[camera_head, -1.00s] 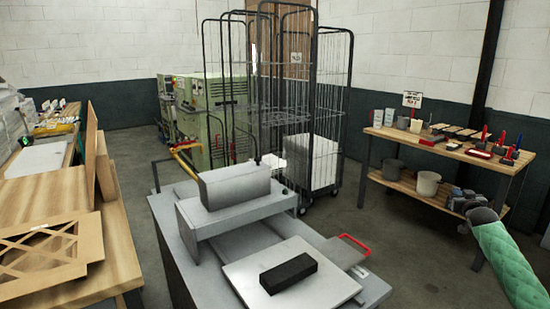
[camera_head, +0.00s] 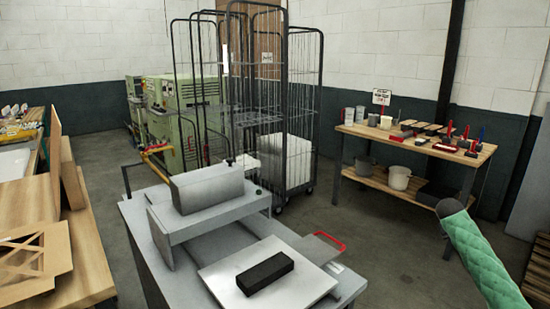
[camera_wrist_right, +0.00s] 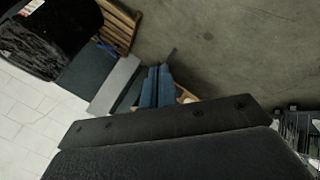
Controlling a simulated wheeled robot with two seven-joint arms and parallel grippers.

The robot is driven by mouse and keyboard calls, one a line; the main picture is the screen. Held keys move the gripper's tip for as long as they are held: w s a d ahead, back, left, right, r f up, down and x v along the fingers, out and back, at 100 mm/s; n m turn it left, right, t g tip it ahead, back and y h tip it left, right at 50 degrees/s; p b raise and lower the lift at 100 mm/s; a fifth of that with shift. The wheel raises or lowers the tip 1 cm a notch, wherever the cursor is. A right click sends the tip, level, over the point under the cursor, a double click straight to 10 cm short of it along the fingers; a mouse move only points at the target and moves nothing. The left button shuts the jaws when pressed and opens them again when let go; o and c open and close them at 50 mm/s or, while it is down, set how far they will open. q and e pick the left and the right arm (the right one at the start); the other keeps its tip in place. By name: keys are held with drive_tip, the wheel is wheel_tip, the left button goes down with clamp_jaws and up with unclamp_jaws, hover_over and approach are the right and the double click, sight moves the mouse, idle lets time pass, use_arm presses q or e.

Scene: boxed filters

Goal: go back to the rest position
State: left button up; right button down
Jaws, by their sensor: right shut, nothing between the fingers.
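My right arm in a green quilted sleeve (camera_head: 480,258) comes in at the lower right of the head view, over open floor. Its gripper does not show there. In the right wrist view my right gripper's blue-grey fingers (camera_wrist_right: 157,82) are together with nothing between them, beyond the dark gripper housing. They hang clear, with floor and a wooden piece behind them. My left arm and left gripper are not in view.
A grey bench (camera_head: 150,262) with a machine and a black block (camera_head: 265,273) stands in front. A wire cage trolley (camera_head: 300,120) is behind it. A workbench with tools (camera_head: 420,148) stands at the right. A wooden table (camera_head: 80,265) is at the left.

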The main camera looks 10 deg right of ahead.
drive_tip(key=s+a+f+n+y, duration=0.1)
drive_tip(key=s+a+f, duration=0.7)
drive_tip(key=a, duration=0.4)
drive_tip(key=s+a+f+n+g+y, duration=0.1)
drive_tip(key=s+a+f+n+y, duration=0.1)
drive_tip(key=s+a+f, duration=0.9)
drive_tip(key=s+a+f+n+y, duration=0.1)
drive_tip(key=s+a+f, duration=0.45)
drive_tip(key=a, duration=0.85)
drive_tip(key=s+a+f+n+y, duration=0.1)
drive_tip(key=s+a+f+y, duration=0.1)
drive_tip(key=s+a, duration=1.25)
drive_tip(key=s+a+r+y, duration=0.1)
drive_tip(key=s+a+r, duration=0.2)
drive_tip(key=s, duration=0.4)
drive_tip(key=s+a+r+y, duration=0.1)
drive_tip(key=s+a+r, duration=0.2)
drive_tip(key=s+a, duration=0.2)
drive_tip(key=s, duration=0.3)
drive_tip(key=shift+s+a+r+m+y, duration=0.25)
drive_tip(key=shift+s+r+m+y, duration=0.05)
drive_tip(key=shift+r+m+y, duration=0.1)
